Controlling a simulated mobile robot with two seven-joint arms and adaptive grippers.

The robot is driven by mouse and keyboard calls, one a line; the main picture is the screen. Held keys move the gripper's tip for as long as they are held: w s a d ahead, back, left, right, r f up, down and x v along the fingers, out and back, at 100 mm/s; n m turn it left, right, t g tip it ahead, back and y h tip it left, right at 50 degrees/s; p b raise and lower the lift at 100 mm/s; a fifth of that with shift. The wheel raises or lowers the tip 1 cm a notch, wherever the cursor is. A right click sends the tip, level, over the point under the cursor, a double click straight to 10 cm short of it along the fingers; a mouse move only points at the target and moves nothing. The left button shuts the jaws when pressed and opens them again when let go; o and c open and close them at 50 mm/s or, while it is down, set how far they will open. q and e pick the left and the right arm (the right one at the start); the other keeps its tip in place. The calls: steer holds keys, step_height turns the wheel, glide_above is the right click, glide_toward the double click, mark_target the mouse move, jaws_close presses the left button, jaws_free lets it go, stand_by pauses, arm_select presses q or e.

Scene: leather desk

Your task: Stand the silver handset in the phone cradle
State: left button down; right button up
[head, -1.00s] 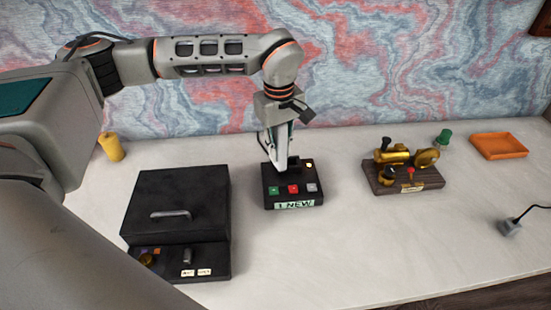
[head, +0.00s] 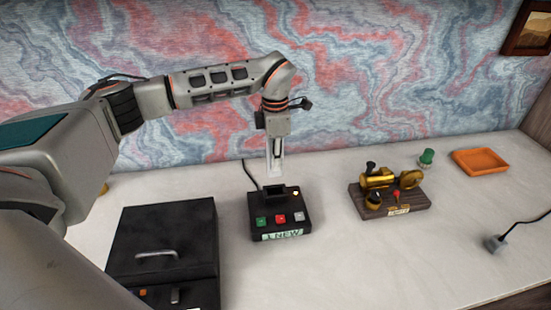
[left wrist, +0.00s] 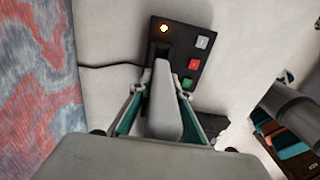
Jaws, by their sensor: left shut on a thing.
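The phone cradle (head: 281,228) is a black base on the desk with green, red and grey buttons, a lit lamp and a label on its front. Its raised holder (head: 283,194) is at the back. My left gripper (head: 274,172) is shut on the silver handset, which points downward just above or behind the holder; the head view does not settle which. In the left wrist view the handset (left wrist: 163,105) lies between the fingers, its far end close to the cradle (left wrist: 181,58) and covering part of it. My right gripper is not in view.
A black box with a handle (head: 165,238) stands left of the cradle. A brass device on a wooden base (head: 410,204) stands to the right, with a green object (head: 427,157) and an orange tray (head: 480,162) beyond. A corded grey piece (head: 495,243) lies far right.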

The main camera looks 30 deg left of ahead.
mark_target(276, 173)
arm_select(q)
steer(key=shift+f, duration=0.6)
steer(key=shift+f+b, duration=0.6)
steer(key=shift+f, duration=0.2)
step_height(276, 173, down, 2)
steer(key=shift+b, duration=0.4)
steer(key=shift+f, duration=0.45)
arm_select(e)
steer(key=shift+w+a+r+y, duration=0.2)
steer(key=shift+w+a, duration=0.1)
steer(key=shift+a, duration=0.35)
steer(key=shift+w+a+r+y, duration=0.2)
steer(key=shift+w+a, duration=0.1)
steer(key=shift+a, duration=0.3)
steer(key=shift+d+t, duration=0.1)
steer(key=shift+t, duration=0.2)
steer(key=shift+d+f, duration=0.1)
arm_select(q)
steer(key=shift+f+p, duration=0.1)
steer(key=shift+p, duration=0.65)
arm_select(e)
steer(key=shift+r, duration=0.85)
